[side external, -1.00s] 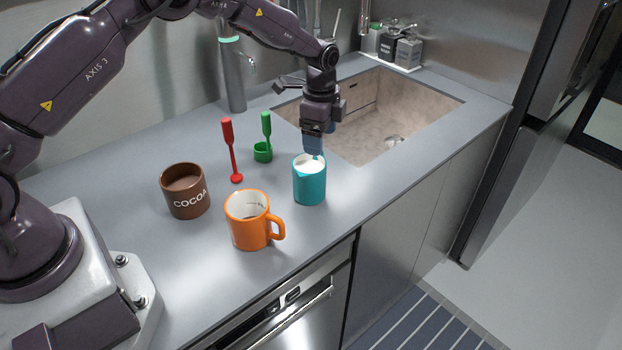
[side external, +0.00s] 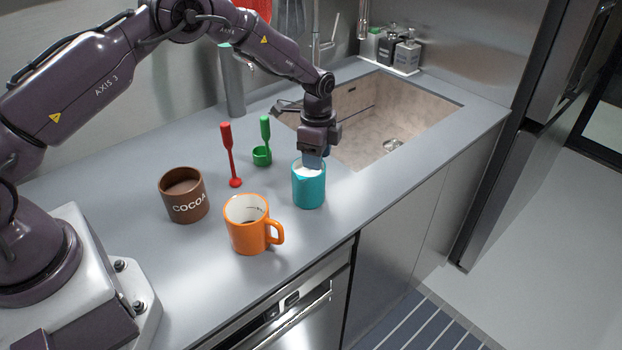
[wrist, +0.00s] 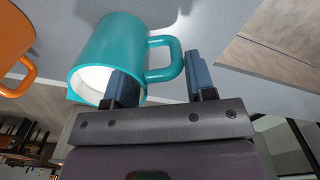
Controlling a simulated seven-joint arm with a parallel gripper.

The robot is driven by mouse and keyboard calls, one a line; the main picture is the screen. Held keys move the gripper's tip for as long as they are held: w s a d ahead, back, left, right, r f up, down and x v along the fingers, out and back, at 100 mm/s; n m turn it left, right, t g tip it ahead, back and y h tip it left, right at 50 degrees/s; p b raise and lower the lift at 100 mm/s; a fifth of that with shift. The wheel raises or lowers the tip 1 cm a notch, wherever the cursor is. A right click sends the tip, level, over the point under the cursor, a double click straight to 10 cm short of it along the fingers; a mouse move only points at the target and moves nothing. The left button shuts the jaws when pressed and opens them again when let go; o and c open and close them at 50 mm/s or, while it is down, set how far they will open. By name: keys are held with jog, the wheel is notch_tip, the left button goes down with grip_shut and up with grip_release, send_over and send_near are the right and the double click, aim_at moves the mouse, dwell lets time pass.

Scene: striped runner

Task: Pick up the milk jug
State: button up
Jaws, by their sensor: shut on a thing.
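The milk jug (side external: 309,190) is a teal jug with white milk inside. It stands upright on the grey counter near the front edge, and its handle is hidden in the side view. My gripper (side external: 313,162) is over the jug from above, pointing down. In the wrist view the teal jug (wrist: 108,42) shows its handle between the two blue fingers of my gripper (wrist: 160,78). One finger is at the rim and the other is outside the handle. My gripper is shut on the jug. I see no gap between jug and counter.
An orange mug (side external: 246,234) stands close to the left of the jug, and a brown cocoa mug (side external: 183,207) farther left. The sink (side external: 375,128) lies right of my gripper.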

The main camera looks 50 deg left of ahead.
jog(key=shift+r, duration=0.15)
jog(key=shift+r, duration=0.65)
jog(key=s+r, duration=1.1)
jog(key=s, duration=0.2)
jog(key=s+a+r+n+y, duration=0.2)
jog(key=s+a+n+y, duration=0.2)
jog(key=n, duration=0.7)
jog(key=shift+s+a+y, duration=0.4)
jog(key=shift+s+y, duration=0.4)
jog(key=shift+s, duration=0.5)
